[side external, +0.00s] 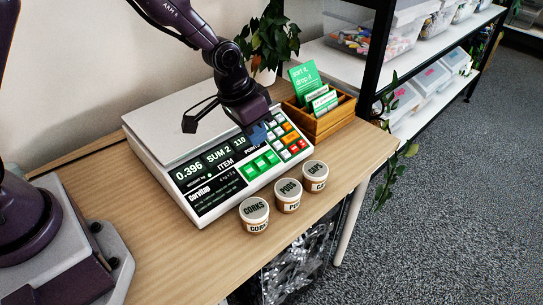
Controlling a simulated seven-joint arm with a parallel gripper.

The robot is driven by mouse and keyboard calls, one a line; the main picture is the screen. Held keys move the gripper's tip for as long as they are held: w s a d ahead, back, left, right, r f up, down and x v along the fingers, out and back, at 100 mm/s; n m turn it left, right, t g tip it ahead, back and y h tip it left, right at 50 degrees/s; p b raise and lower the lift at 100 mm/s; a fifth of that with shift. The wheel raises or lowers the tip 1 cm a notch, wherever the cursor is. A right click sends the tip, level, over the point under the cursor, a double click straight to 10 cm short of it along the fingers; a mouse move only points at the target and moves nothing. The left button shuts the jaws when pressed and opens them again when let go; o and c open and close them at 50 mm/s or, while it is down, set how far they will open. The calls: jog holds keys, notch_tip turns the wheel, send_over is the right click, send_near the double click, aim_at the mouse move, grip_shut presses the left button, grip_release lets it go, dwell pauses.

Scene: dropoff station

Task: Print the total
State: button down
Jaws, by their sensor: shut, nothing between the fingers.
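The scale (165,135) stands on the wooden table with a light weighing plate and a dark front panel. My gripper (259,136) is shut and empty, pointing down at the keypad's upper left. It hides part of the panel and perhaps some keys. Whether its tips touch a key, I cannot tell.
Three lidded jars stand before the scale: CORKS (254,214), PODS (288,196) and a third (314,176) beginning "CA". A wooden box (318,121) with green cards and a potted plant (268,45) are behind. The table's front left (165,265) is clear.

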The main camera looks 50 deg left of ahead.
aim_at(275, 161)
jog(key=w+d+t+h, duration=0.1)
jog(key=w+d+t, duration=0.1)
jog(key=w, duration=0.5)
jog(key=shift+t, duration=0.5)
jog(key=shift+d+f, duration=0.1)
jog(key=shift+f, duration=0.05)
jog(key=shift+s+a+f, duration=0.1)
jog(key=shift+a+f, duration=0.5)
jog(key=shift+f, duration=0.75)
jog(key=shift+w+a+f, duration=0.1)
jog(key=shift+a+f, duration=0.45)
jog(key=shift+f, duration=0.75)
jog(key=shift+s+a+f, duration=0.1)
jog(key=shift+a+f, duration=0.5)
jog(key=shift+f, duration=0.75)
jog(key=shift+a+f, duration=0.2)
jog(key=shift+f, duration=0.15)
